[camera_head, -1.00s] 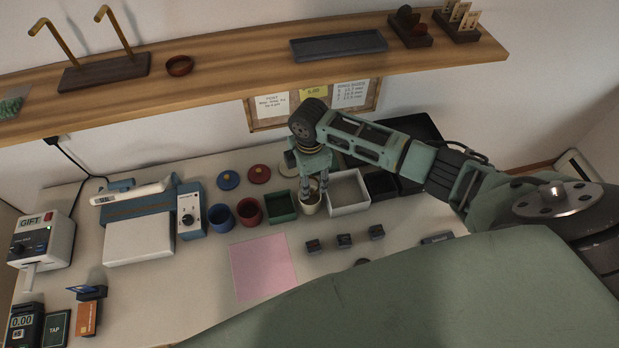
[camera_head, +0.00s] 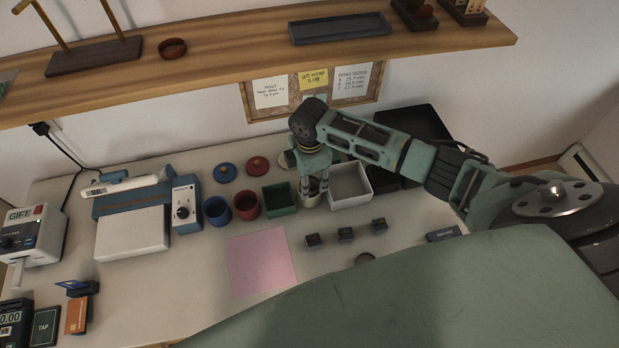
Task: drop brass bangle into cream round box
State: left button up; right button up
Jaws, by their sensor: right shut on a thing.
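The cream round box (camera_head: 311,202) stands open on the table, between a green square box and a white square tray. My right gripper (camera_head: 313,186) points down right over it, its fingertips at the box's mouth and partly covering it. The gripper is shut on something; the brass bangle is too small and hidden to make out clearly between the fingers. I cannot tell whether the fingertips are inside the rim or just above it. My left gripper is not in view.
The green box (camera_head: 280,200), red cup (camera_head: 247,207) and blue cup (camera_head: 217,212) stand left of the cream box. The white tray (camera_head: 349,201) is close on the right. A pink sheet (camera_head: 262,262) and small dark blocks (camera_head: 345,235) lie in front. A wooden shelf (camera_head: 240,58) hangs behind.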

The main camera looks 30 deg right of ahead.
dwell(0.3)
jog(key=o, duration=1.2)
notch_tip(320, 180, up, 12)
dwell(0.6)
